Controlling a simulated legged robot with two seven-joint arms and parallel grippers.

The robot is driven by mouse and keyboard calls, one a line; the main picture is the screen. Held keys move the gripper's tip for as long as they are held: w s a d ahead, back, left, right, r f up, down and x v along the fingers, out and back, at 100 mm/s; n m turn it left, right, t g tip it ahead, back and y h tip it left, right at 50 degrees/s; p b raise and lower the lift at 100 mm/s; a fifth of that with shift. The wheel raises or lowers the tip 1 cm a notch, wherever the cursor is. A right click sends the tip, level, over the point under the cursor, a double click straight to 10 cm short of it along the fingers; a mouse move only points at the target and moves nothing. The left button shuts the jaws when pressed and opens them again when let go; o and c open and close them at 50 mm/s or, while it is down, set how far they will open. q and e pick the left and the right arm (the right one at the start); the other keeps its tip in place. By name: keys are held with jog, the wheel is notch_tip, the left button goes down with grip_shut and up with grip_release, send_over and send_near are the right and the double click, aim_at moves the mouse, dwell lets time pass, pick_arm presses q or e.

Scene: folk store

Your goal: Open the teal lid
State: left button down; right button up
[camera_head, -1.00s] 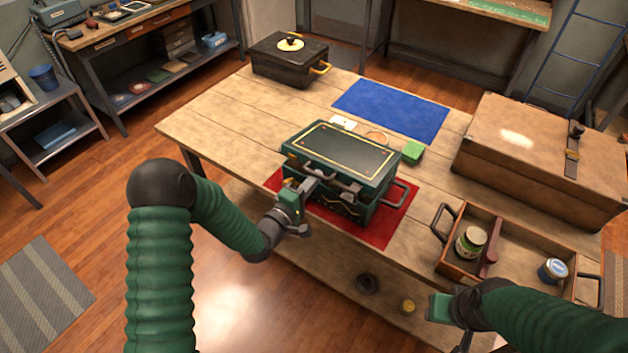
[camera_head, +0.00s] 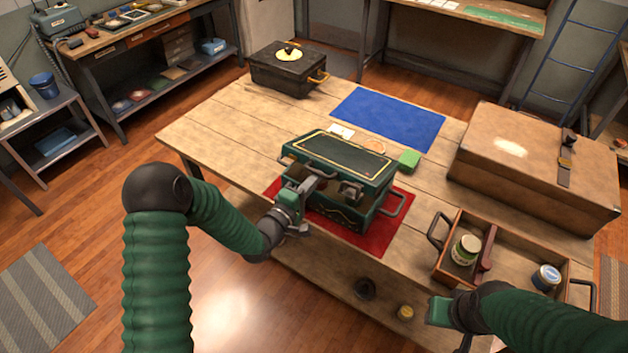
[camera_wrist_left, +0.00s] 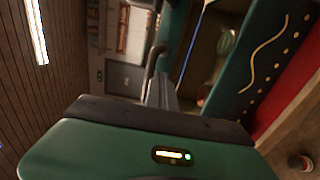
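The teal box (camera_head: 343,214) stands on a red mat (camera_head: 378,236) at the table's near side. Its teal lid (camera_head: 345,152), with a dark top and gold border, is tilted up at the front, with a dark gap beneath it. My left gripper (camera_head: 305,188) is at the lid's front left edge. In the left wrist view the lid (camera_wrist_left: 172,30) is apart from the box front (camera_wrist_left: 262,60), and a dark handle (camera_wrist_left: 153,62) is beside my fingers. Their grip on it is unclear. My right gripper (camera_head: 440,309) is low at the right, by the wooden tray, its fingers not clear.
A wooden tray (camera_head: 440,265) with two jars and a large brown case (camera_head: 530,165) take up the right side. A black box (camera_head: 285,72) stands at the back left. The table's left part is clear.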

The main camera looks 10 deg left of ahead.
pick_arm(q)
jog(key=shift+w+d+r+p, duration=0.1)
jog(key=shift+w+r+p, duration=0.15)
jog(key=shift+r+p, duration=0.3)
jog(key=shift+w+d+r+p, duration=0.1)
jog(key=shift+w+r+p, duration=0.15)
jog(key=shift+r, duration=0.45)
jog(key=shift+w+r+p, duration=0.2)
jog(key=shift+r+p, duration=0.35)
jog(key=shift+r, duration=0.05)
jog(key=shift+w+d+r+p, duration=0.2)
jog(key=shift+w+r+p, duration=0.1)
jog(key=shift+r, duration=0.2)
jog(key=shift+w+d+r+p, duration=0.15)
jog(key=shift+w+r+p, duration=0.2)
jog(key=shift+r, duration=0.2)
jog(key=shift+w+d+r+p, duration=0.1)
jog(key=shift+w+r+p, duration=0.2)
jog(key=shift+r, duration=0.25)
